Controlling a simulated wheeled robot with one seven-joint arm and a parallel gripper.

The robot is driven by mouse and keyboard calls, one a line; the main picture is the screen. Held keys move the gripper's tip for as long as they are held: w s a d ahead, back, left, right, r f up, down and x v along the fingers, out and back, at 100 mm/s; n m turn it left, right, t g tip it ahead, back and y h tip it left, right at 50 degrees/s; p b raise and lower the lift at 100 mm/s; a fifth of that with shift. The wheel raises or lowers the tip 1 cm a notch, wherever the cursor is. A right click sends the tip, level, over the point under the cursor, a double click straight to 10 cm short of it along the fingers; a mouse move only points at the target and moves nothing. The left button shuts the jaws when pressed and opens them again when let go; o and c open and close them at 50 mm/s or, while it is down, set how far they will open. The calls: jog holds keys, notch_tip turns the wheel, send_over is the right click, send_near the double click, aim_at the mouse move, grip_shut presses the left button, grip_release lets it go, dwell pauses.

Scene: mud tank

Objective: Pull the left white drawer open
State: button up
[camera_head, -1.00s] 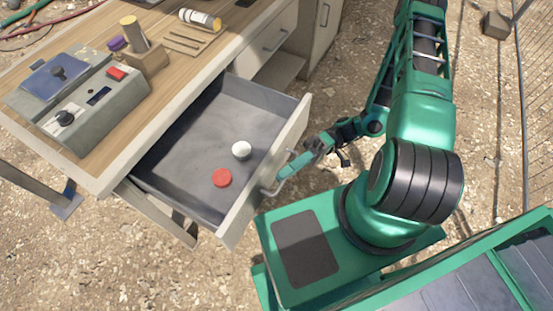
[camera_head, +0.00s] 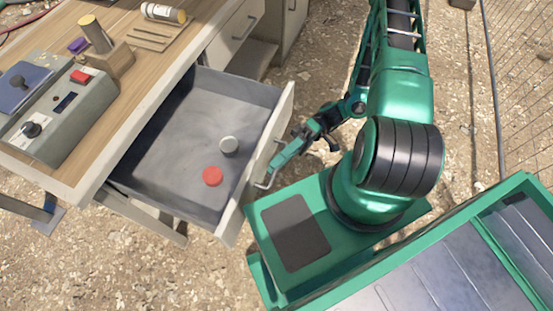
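The left white drawer (camera_head: 262,165) stands pulled out of the wooden desk, its grey inside showing.
The wooden desktop (camera_head: 137,85) holds a grey control box (camera_head: 65,120), a wooden block with a cylinder (camera_head: 108,62) and a white-yellow cylinder (camera_head: 163,13). A second white drawer (camera_head: 236,38) is shut. A wire fence (camera_head: 520,80) stands at right.

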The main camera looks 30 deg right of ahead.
jog(key=v, duration=1.1)
jog(key=shift+a, duration=0.1)
dwell(0.4)
